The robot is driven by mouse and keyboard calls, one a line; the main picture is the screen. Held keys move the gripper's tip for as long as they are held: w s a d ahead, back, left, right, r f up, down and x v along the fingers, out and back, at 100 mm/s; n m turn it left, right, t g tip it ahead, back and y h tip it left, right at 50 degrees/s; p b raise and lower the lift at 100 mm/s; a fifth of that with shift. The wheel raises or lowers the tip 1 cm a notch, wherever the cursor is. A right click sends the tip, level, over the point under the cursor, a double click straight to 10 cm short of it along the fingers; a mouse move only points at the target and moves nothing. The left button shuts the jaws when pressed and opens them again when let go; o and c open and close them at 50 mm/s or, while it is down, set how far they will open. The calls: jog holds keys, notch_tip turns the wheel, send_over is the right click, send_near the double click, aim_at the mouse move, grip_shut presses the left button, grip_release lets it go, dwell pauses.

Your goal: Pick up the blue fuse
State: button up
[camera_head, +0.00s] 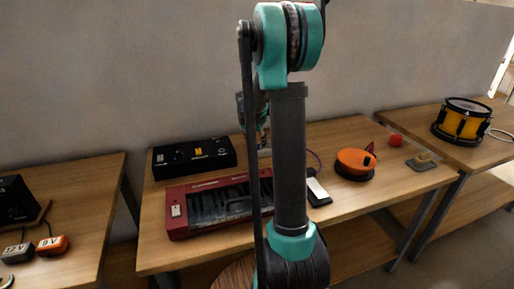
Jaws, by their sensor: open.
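I cannot make out a blue fuse in the head view; it may be too small to tell or hidden behind my arm. A black box (170,161) with small white and yellow parts on top sits at the back left of the middle table. My gripper (263,142) is mostly hidden behind my arm's upright link, above the back of the middle table, to the right of the black box. It is open, and I see nothing held in the part that shows.
A red keyboard-like case (184,228) lies in front of the black box. A black-and-white device (318,191), orange round object (356,162), red ball (396,140) and small grey pad (412,164) lie to the right. Side tables hold a yellow drum (466,122) and orange 9V block (52,246).

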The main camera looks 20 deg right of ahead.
jog(key=shift+f, duration=0.15)
jog(key=c, duration=1.1)
jog(key=shift+o, duration=0.2)
notch_tip(320, 180, up, 24)
dwell(1.0)
